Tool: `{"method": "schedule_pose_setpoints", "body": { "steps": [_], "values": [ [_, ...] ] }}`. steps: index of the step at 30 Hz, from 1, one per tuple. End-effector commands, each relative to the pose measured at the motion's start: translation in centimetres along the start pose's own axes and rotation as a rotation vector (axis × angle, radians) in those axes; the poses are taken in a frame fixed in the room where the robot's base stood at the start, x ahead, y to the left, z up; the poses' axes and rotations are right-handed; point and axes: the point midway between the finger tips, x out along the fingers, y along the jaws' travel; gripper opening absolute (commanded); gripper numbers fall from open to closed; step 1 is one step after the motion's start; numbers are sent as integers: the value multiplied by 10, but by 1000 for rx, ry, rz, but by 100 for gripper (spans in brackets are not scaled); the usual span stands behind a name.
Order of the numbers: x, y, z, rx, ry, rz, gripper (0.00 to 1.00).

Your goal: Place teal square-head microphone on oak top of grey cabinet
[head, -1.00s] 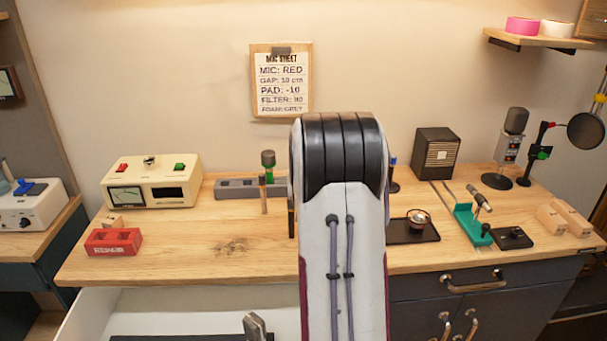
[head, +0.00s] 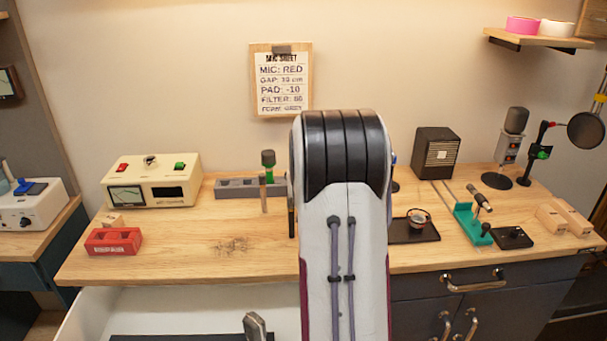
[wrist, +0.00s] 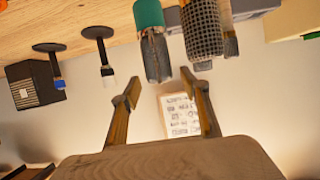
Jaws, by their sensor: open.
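A microphone with a teal body (wrist: 148,14) and a grey mesh head (wrist: 155,58) hangs into the top of the wrist view, which shows the room upside down. A green-and-dark microphone (head: 268,158) shows at the grey block in the head view, probably the same one. My gripper (wrist: 160,77) is open, its two brown fingers spread, with the teal microphone's head just beyond the gap between the tips. Nothing is between the fingers. My arm hides part of the bench in the head view. The oak top (head: 170,250) lies above dark grey cabinet fronts (head: 480,310).
A larger mesh-headed microphone (wrist: 202,28) is close beside the teal one. The grey block (head: 235,188), cream meter box (head: 150,182) and red block (head: 113,241) stand on the left. A black tray (head: 410,232) and teal stand (head: 468,224) are right. The oak front-left is clear.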

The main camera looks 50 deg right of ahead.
Motion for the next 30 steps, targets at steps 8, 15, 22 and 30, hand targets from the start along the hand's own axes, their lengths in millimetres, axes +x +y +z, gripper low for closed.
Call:
{"method": "schedule_pose_setpoints", "body": {
  "steps": [8, 15, 22, 30],
  "values": [
    [-28, 0, -1, 0, 2, 0, 45],
    [-53, 0, -1, 0, 2, 0, 45],
    [-77, 0, -1, 0, 2, 0, 45],
    [-100, 0, -1, 0, 1, 0, 45]
  ]
}}
